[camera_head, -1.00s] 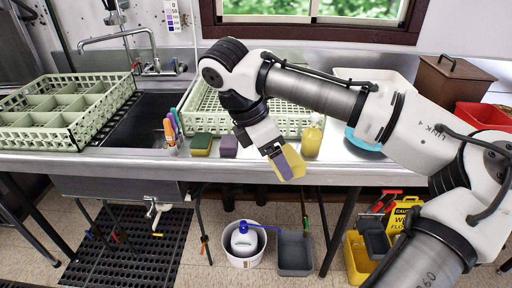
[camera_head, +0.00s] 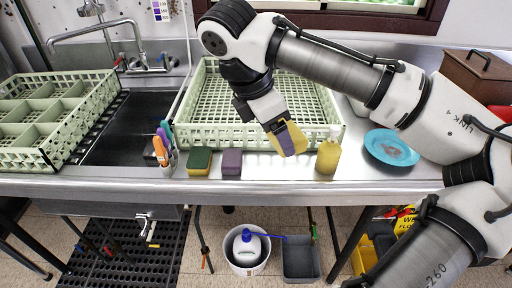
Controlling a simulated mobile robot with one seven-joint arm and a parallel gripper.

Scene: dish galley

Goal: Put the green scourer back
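A sponge with a dark green top and yellow lower side (camera_head: 199,161) lies on the steel counter, just right of the upright colored handles. A purple sponge (camera_head: 231,162) lies just right of it, with a small gap. My gripper (camera_head: 286,139) points down over the counter's front part, right of both sponges and left of the yellow bottle. A yellow slab-like piece with a purple-grey strip shows at its tip. I cannot tell whether this is a held sponge or finger parts, and the finger gap is hidden.
A yellow bottle (camera_head: 328,154) stands close right of my gripper, with a blue plate (camera_head: 391,148) farther right. A pale green rack (camera_head: 213,133) is behind; another rack (camera_head: 58,153) is left of the sink. Colored handles (camera_head: 162,145) stand beside the green sponge. A bucket (camera_head: 248,266) is below.

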